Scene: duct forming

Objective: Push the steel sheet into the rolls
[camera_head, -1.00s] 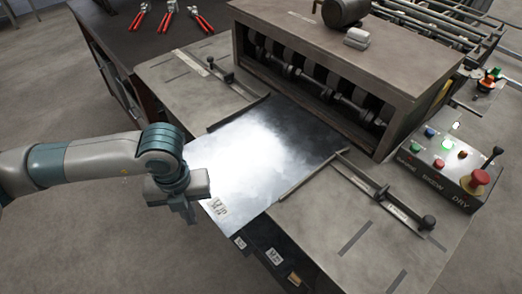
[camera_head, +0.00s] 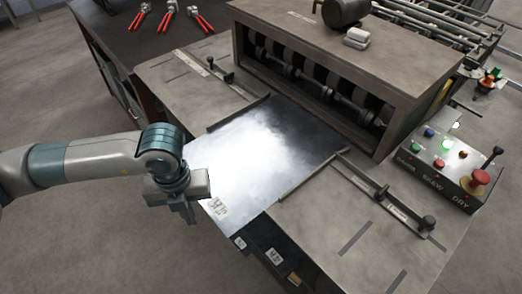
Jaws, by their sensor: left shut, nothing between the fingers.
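The shiny steel sheet (camera_head: 262,155) lies flat on the machine's feed table, between the two side guides. Its far edge lies close to the opening below the rolls (camera_head: 305,75); I cannot tell whether it touches them. A printed label (camera_head: 218,207) is on its near corner. My left gripper (camera_head: 190,216) points down at the sheet's near left edge, shut and with nothing in it. I cannot tell whether it touches the edge. My right gripper is not in view.
A left guide (camera_head: 237,92) and a right guide (camera_head: 325,172) flank the sheet. A control box (camera_head: 447,165) with buttons and a red knob stands at the right. Red-handled pliers (camera_head: 170,12) lie on the dark bench at the back left. Open floor lies at the lower left.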

